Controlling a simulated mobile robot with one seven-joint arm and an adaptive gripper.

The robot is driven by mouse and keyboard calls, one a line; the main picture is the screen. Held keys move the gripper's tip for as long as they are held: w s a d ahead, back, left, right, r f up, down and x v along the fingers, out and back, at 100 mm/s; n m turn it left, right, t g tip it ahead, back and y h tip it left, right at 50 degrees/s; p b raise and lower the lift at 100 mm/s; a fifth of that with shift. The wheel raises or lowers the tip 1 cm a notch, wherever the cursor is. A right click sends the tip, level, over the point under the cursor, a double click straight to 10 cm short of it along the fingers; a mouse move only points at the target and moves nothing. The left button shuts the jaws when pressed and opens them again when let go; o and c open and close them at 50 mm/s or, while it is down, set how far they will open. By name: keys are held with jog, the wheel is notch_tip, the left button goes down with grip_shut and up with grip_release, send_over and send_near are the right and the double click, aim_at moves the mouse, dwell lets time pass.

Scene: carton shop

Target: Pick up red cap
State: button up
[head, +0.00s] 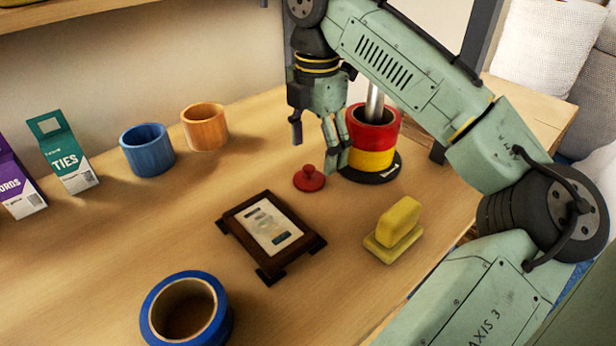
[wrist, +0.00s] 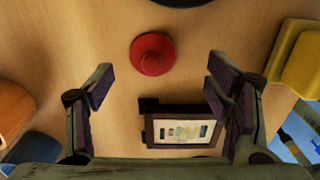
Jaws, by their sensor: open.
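The red cap (head: 309,179) is a small round disc with a knob on top. It lies on the wooden table, just in front of the red and yellow cylinder. In the wrist view the red cap (wrist: 152,54) shows whole, beyond the fingertips and a little left of the middle between them. My gripper (head: 318,150) hangs above the table near the cap, with its fingers pointing down. In the wrist view my gripper (wrist: 162,85) is open, its two dark finger pads wide apart with nothing between them.
A red and yellow cylinder (head: 372,150) on a dark base stands close behind the cap. A dark framed stand (head: 301,238) and a yellow block (head: 398,225) lie nearer. A blue tape roll (head: 216,293), blue ring (head: 147,151), orange ring (head: 205,127) and green TIES carton (head: 68,158) stand leftward.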

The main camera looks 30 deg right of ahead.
aim_at(309, 167)
jog(key=f, duration=0.3)
jog(key=w+f+p, duration=0.1)
jog(key=f, duration=0.1)
jog(key=shift+a+f, duration=0.25)
jog(key=shift+a, duration=0.15)
jog(key=shift+c, duration=0.4)
jog(key=c, duration=1)
jog(key=shift+r, duration=0.15)
